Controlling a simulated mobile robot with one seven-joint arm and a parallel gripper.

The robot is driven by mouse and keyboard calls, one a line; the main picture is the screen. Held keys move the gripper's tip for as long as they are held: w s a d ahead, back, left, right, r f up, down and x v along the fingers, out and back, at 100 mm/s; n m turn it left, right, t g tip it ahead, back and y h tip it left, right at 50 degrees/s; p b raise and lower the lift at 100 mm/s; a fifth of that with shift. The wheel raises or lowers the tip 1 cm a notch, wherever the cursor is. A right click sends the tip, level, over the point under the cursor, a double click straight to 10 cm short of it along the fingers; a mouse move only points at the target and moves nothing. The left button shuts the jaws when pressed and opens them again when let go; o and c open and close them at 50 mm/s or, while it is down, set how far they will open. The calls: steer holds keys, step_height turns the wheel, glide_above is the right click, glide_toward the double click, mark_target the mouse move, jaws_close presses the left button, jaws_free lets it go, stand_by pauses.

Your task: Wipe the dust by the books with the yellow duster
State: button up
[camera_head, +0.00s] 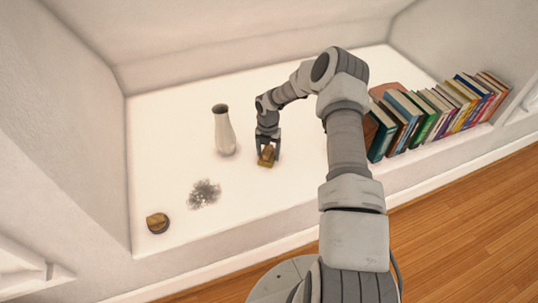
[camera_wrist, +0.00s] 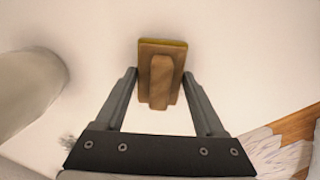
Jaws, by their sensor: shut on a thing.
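The duster (camera_head: 266,158) is a small block with a wooden handle. A yellow edge shows along its far side in the wrist view (camera_wrist: 162,43). My gripper (camera_head: 268,151) is shut on its handle, low over the white shelf; I cannot tell whether the duster touches the surface. A grey dust patch (camera_head: 204,193) lies on the shelf to the left, in front of the vase. The row of books (camera_head: 440,108) leans at the right end of the shelf. My arm hides part of the shelf beside the books, and I see no dust there.
A pale vase (camera_head: 224,132) stands close to the left of my gripper, and shows large at the left of the wrist view (camera_wrist: 25,85). A round brown object (camera_head: 157,223) sits at the front left. The white shelf (camera_head: 160,150) is clear behind the dust. Wooden floor (camera_head: 470,210) lies in front.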

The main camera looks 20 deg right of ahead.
steer(key=shift+r+p, duration=1.9)
steer(key=shift+r, duration=1.1)
steer(key=shift+r+p, duration=1)
steer(key=shift+r, duration=0.55)
